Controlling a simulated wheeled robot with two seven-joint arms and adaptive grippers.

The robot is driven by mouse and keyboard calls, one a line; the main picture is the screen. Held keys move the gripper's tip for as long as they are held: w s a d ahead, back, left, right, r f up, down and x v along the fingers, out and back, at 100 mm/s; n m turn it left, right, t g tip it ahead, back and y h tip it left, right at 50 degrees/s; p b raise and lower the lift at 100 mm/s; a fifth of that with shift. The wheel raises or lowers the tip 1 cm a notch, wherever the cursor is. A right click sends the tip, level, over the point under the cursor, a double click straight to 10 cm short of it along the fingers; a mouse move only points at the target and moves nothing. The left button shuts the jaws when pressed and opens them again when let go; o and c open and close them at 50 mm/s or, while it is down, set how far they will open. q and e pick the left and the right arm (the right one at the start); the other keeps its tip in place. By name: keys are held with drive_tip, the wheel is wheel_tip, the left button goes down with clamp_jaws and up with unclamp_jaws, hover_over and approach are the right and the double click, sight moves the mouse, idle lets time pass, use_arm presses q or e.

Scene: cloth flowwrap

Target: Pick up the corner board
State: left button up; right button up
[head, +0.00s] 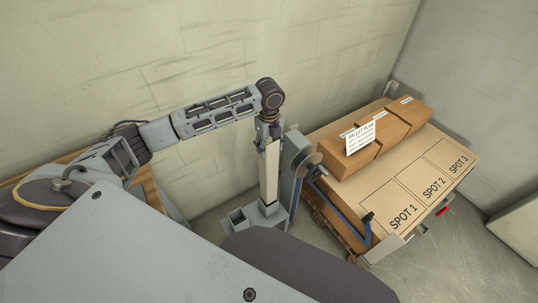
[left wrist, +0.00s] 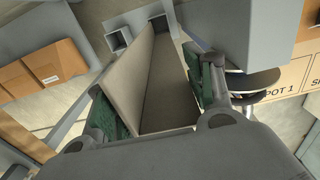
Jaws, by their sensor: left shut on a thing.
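The corner board (head: 271,172) is a long, pale beige, angled strip. It stands upright with its lower end at a grey holder (head: 258,216) on the floor; whether that end is seated or just clear, I cannot tell. My left gripper (head: 270,134) points down and is shut on the upper part of the board. In the left wrist view, the board (left wrist: 172,88) runs between the green pads of my left gripper (left wrist: 155,92), away toward the holder's square sockets (left wrist: 158,22). My right gripper is not in view.
A wall is close behind.

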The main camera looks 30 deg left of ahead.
use_arm(q)
wheel_tip(320, 180, up, 4)
drive_tip(key=shift+r, duration=0.1)
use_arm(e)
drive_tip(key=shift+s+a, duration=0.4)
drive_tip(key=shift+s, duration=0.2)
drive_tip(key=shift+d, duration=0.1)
